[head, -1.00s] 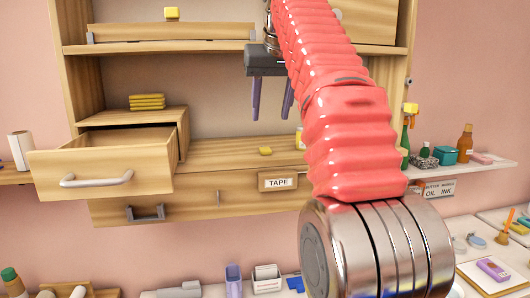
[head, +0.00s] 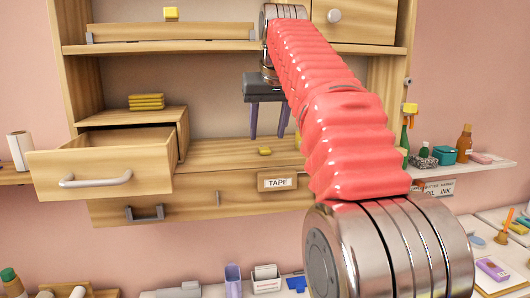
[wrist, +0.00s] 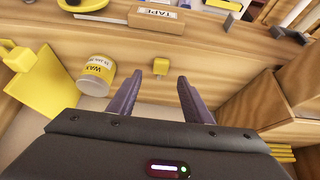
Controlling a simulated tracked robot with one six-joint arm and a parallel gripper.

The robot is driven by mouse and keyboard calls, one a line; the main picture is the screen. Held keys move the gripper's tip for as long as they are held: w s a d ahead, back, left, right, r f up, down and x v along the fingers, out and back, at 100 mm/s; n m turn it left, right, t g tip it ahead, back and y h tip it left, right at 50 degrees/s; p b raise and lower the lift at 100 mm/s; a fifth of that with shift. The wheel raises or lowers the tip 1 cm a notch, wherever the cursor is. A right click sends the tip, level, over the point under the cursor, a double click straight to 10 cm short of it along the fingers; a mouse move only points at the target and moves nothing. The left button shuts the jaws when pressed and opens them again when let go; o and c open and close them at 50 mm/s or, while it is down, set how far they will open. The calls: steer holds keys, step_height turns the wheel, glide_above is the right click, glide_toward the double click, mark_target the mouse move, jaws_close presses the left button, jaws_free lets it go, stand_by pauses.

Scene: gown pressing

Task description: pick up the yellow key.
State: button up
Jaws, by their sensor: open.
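A small yellow piece, which I take to be the yellow key (head: 265,151), lies on the wooden cabinet's lower shelf, just behind the TAPE label. It also shows in the wrist view (wrist: 161,67), near the middle, a little beyond the fingertips. My gripper (head: 268,137) points down over the shelf, its two purple fingers apart and empty. In the wrist view the fingers (wrist: 157,78) stand either side of the line to the yellow piece. The fingers appear above and behind it in the head view; the exact gap is hard to tell.
A TAPE label (head: 278,182) is on the cabinet's front. Bottles (head: 465,142) stand at the right.

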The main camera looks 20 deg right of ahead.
mark_target(264, 148)
steer(key=shift+w+x, duration=0.2)
steer(key=shift+x, duration=2.35)
steer(key=shift+r, duration=0.1)
steer(key=shift+c, duration=0.4)
steer(key=c, duration=1)
